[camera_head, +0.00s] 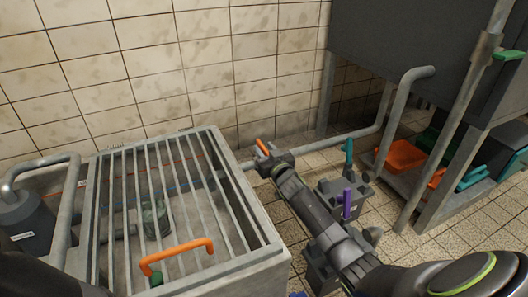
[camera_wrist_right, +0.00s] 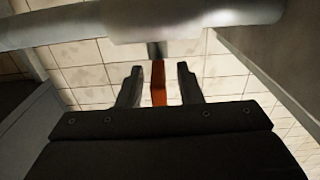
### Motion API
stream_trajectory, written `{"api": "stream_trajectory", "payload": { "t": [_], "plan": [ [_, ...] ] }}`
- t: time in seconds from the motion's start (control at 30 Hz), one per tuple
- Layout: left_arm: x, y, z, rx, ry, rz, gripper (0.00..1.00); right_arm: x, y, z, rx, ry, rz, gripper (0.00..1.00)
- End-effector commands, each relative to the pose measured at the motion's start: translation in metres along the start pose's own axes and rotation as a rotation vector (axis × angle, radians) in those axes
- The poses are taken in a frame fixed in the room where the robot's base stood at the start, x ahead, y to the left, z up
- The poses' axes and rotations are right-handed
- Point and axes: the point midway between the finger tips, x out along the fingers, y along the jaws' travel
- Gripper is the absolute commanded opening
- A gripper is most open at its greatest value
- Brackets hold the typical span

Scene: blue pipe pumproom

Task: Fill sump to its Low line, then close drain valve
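The sump (camera_head: 225,262) is a grey basin under a barred grate, left of centre in the head view. Red and blue lines run along its inside back wall; I cannot tell the water level. An orange lever (camera_head: 262,147), likely the drain valve's, shows at my right gripper (camera_head: 274,158). In the wrist view the orange lever (camera_wrist_right: 158,84) stands between the two open fingers of the right gripper (camera_wrist_right: 158,82), with gaps on both sides. The valve body is mostly hidden. My left gripper is not in view.
An orange handle (camera_head: 177,255) sits on the grate's front. A grey pipe (camera_head: 345,137) runs along the wall. Teal (camera_head: 348,152) and purple (camera_head: 347,203) levers stand beside my right arm. An orange crate (camera_head: 403,157) lies under the dark tank (camera_head: 420,45) at right.

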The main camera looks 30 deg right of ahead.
Motion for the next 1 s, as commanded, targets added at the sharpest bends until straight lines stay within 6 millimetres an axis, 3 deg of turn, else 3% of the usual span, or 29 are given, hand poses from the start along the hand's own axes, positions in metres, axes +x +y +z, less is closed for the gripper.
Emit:
{"api": "stream_trajectory", "payload": {
  "t": [0.43, 0.7, 1.0],
  "plan": [
    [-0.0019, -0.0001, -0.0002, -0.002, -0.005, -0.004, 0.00, 0.0096, 0.0000, -0.0005, 0.001, 0.000, 0.000, 0.33],
    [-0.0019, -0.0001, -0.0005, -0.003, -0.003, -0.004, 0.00, 0.0094, 0.0000, -0.0004, 0.001, 0.000, 0.000, 0.00],
    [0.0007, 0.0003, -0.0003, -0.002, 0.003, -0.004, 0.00, 0.0099, 0.0000, -0.0013, 0.000, 0.000, -0.003, 0.00]
  ]
}}
